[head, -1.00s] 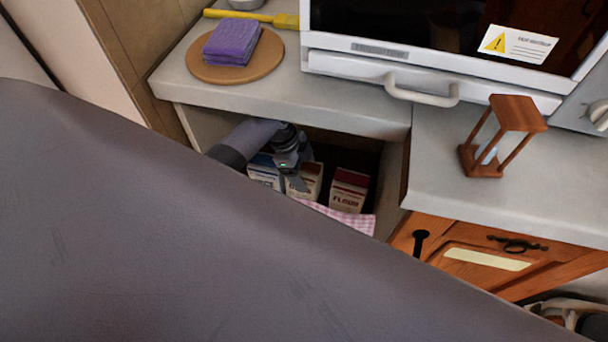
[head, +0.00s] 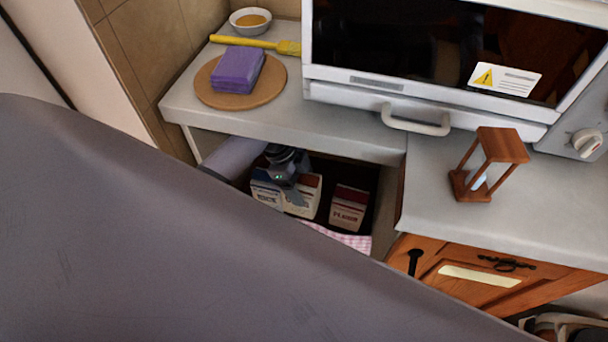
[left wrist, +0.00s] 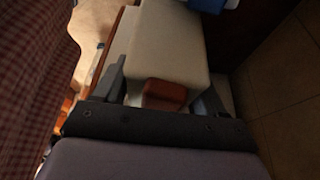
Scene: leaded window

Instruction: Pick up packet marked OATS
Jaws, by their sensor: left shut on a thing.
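My left gripper (head: 290,188) reaches into the open niche under the counter. It is shut on the middle packet (head: 307,196), a pale packet with a red-brown top, whose label is mostly hidden by the gripper. In the left wrist view the pale packet (left wrist: 170,40) sits between the fingers of my left gripper (left wrist: 165,82). I cannot tell whether it is clear of the shelf. A packet with blue on it, seemingly marked RICE (head: 267,194), stands close on the left. A dark red and white packet marked FLOUR (head: 347,208) stands apart on the right. My right gripper is out of view.
A pink checked cloth (head: 343,237) lies at the niche's front. The counter edge (head: 300,138) overhangs it. My own arm blocks the lower left.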

